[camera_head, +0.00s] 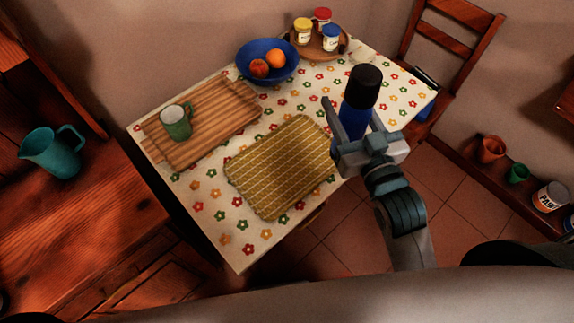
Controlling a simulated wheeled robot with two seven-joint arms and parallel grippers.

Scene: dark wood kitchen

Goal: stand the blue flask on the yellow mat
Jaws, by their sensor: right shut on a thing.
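The blue flask (352,121) with a black cap is upright in my right gripper (346,128), which is shut on it. The gripper hides part of its lower body. The yellow mat (278,168) lies on the flowered tablecloth, and the flask shows at the right of the mat's upper right edge. I cannot tell whether the flask's base touches the table. My left gripper is not in view.
On the table (232,247) are a wooden board (222,112) with a green mug (176,122), a blue bowl (246,64) of fruit, and a round tray (316,52) with jars. A chair (450,40) stands behind. The mat is bare.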

